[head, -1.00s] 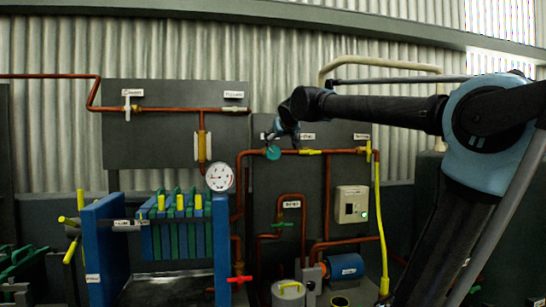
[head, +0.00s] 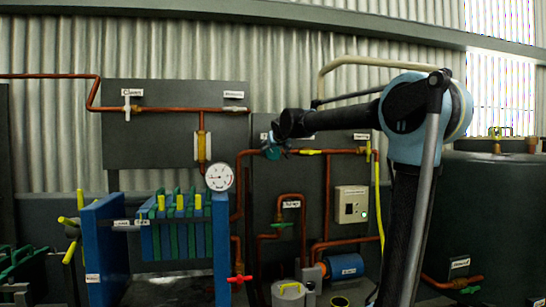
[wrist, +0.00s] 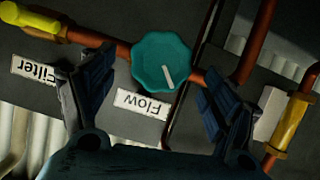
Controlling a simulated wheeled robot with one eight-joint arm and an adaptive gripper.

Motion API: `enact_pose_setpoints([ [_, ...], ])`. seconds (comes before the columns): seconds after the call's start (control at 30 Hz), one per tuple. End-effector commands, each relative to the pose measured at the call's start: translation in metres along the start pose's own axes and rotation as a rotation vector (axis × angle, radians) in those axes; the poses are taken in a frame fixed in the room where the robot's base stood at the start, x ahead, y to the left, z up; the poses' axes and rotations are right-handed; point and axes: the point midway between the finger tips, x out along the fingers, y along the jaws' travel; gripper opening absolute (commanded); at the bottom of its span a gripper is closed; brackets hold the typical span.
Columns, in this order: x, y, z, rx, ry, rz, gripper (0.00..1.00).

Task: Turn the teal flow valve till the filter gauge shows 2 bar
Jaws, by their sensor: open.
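The teal flow valve (wrist: 161,62) is a round scalloped knob with a white line, on a copper pipe above an upside-down "Flow" label (wrist: 142,103) in the wrist view. My gripper (wrist: 157,68) is open, with one finger on each side of the knob in that picture. I cannot tell whether the fingers touch it. In the head view the teal valve (head: 271,153) is partly hidden by my gripper (head: 274,140). The round white filter gauge (head: 219,177) is left of and below it; its needle is too small to read surely.
Copper pipes run along the dark panel (head: 340,165). A blue filter press (head: 105,250) stands at lower left, a grey control box (head: 351,204) right of the valve, a dark tank (head: 495,220) far right.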

Motion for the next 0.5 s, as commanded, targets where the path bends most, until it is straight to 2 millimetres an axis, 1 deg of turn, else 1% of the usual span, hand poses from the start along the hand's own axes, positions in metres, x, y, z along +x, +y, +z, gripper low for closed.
enact_pose_setpoints([
  [0.03, 0.008, 0.0, 0.0, 0.001, 0.0, 0.001, 0.8],
  [0.2, 0.029, 0.0, 0.0, 0.0, 0.0, 0.001, 0.8],
  [0.33, 0.04, 0.001, 0.001, 0.001, -0.001, 0.001, 0.8],
  [0.5, 0.046, 0.001, 0.0, 0.0, -0.001, 0.001, 0.8],
])
